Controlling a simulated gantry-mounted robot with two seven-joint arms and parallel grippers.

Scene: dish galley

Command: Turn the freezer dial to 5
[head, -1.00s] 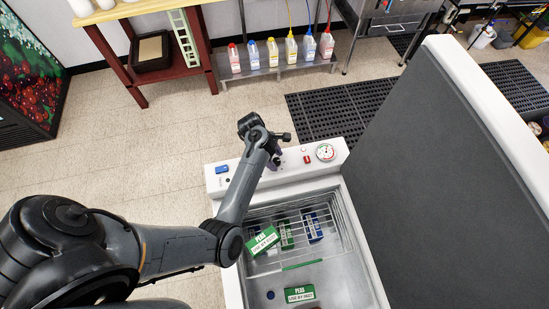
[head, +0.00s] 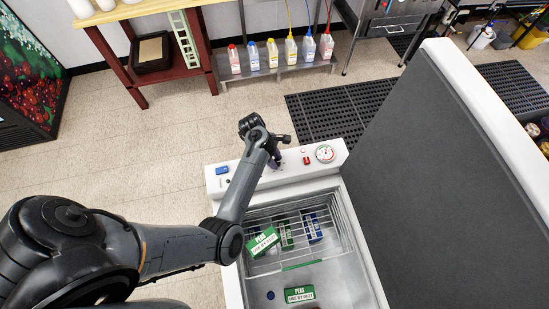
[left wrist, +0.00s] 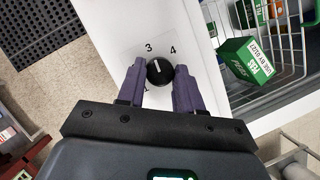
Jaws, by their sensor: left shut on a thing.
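The freezer dial (left wrist: 160,72) is a round black knob with a pale pointer mark, on a white panel. The numbers 3 and 4 show beyond it, and the mark points roughly toward the 3; the 5 is not visible. My left gripper (left wrist: 159,78) has its purple fingers on either side of the knob, shut on it. In the head view my left gripper (head: 273,163) is over the freezer's white control ledge (head: 285,174) and hides the dial. My right gripper is not in view.
A round gauge (head: 325,153) and a red switch (head: 307,160) sit right of my gripper on the ledge. The open freezer holds a wire basket (head: 335,248) and a green peas box (head: 300,294). The raised lid (head: 450,180) stands at the right.

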